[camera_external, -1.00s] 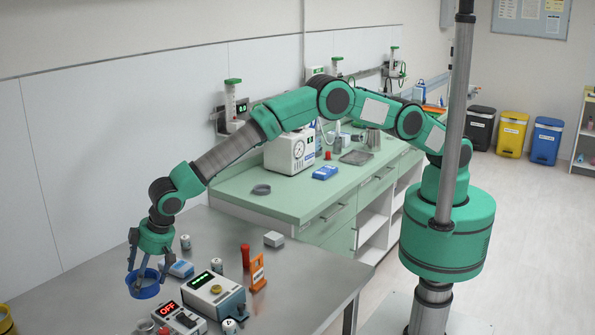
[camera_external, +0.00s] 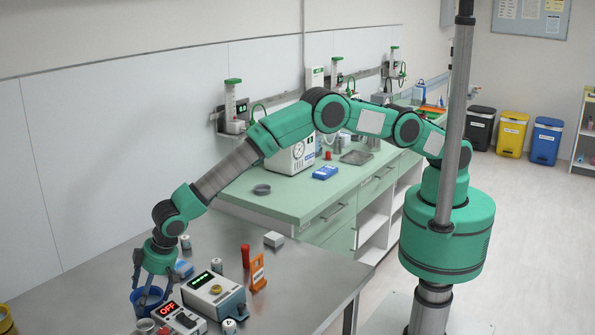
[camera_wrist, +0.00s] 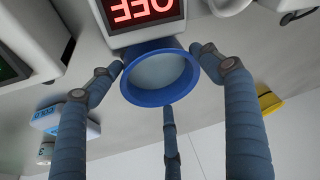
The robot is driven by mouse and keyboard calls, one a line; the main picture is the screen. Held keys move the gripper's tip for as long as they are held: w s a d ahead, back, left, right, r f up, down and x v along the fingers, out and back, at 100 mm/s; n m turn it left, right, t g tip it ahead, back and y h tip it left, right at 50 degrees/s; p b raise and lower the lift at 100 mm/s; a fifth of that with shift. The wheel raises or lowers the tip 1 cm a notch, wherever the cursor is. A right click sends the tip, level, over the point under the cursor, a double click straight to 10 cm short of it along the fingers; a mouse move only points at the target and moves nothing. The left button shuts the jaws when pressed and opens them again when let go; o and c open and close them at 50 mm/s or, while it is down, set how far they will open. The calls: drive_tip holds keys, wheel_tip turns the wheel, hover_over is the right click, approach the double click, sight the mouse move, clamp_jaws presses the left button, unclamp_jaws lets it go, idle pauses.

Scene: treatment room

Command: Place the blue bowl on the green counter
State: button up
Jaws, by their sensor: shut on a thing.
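The blue bowl (camera_external: 145,307) is at the left of the external view, over the front part of the grey metal table (camera_external: 318,277). My gripper (camera_external: 151,292) is shut on it from above, pointing down, with its fingers around the rim. In the wrist view the bowl (camera_wrist: 160,97) sits between my fingers, with its open side showing and a pale, empty-looking inside. I cannot tell whether the bowl touches the table. The green counter (camera_external: 285,203) stands behind the metal table along the wall, and its near end has bare surface.
A device with a red OFF display (camera_external: 182,320) is close beside the bowl. A dark ring (camera_external: 262,189) and a blue box (camera_external: 325,172) lie on the counter.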

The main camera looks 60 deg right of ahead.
drive_tip(key=shift+f, duration=0.1)
idle(0.3)
drive_tip(key=o, duration=1.3)
drive_tip(key=shift+r, duration=0.2)
drive_tip(key=v, duration=1.1)
drive_tip(key=shift+s+r+p, duration=0.15)
drive_tip(key=shift+r+p, duration=0.2)
drive_tip(key=shift+p, duration=0.1)
drive_tip(key=shift+d, duration=0.1)
